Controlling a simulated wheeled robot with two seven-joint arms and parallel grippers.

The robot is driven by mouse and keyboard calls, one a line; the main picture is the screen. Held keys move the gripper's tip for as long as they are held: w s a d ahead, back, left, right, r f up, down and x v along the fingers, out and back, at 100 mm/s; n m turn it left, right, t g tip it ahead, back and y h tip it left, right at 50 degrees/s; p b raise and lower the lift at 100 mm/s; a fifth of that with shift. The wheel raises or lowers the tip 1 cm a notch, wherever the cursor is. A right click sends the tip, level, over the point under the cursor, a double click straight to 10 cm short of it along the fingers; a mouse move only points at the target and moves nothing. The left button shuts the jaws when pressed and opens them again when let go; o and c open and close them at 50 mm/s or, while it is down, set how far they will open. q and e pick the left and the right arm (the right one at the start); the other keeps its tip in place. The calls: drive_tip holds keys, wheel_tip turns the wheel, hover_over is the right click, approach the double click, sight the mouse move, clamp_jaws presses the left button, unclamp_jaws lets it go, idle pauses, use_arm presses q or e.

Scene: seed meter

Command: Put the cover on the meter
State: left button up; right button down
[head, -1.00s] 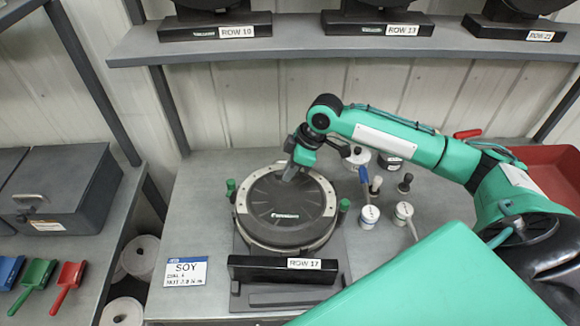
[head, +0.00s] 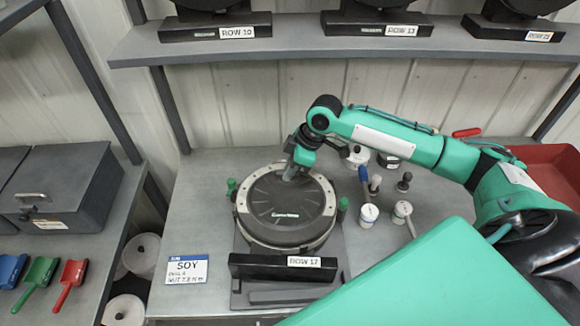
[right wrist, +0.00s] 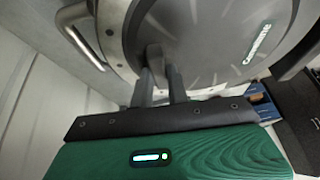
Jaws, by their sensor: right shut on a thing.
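The round black cover (head: 285,208) lies on the meter (head: 288,240), inside its grey ring, and looks flat and level. Whether it is fully seated I cannot tell. My right gripper (head: 291,176) is over the back part of the cover, its fingers shut on the cover's raised grip. In the right wrist view the two fingers (right wrist: 162,88) close on that grip, with the cover's dark face (right wrist: 205,45) beyond. Green-knobbed latches (head: 231,185) stand at the left and right of the meter. My left gripper is not in view.
A ROW 17 label (head: 304,262) is on the meter's front base. Small white-topped tools (head: 369,214) stand right of the meter. A red tray (head: 545,165) is far right. A shelf (head: 300,45) with other meters runs behind.

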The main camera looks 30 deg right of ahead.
drive_tip(key=c, duration=1.3)
unclamp_jaws()
drive_tip(key=shift+c, duration=0.3)
drive_tip(key=shift+r, duration=0.1)
wheel_tip(320, 180, up, 10)
drive_tip(key=p, duration=1)
drive_tip(key=shift+w+d+f, duration=0.2)
drive_tip(key=shift+d+f, duration=0.05)
drive_tip(key=shift+f, duration=0.1)
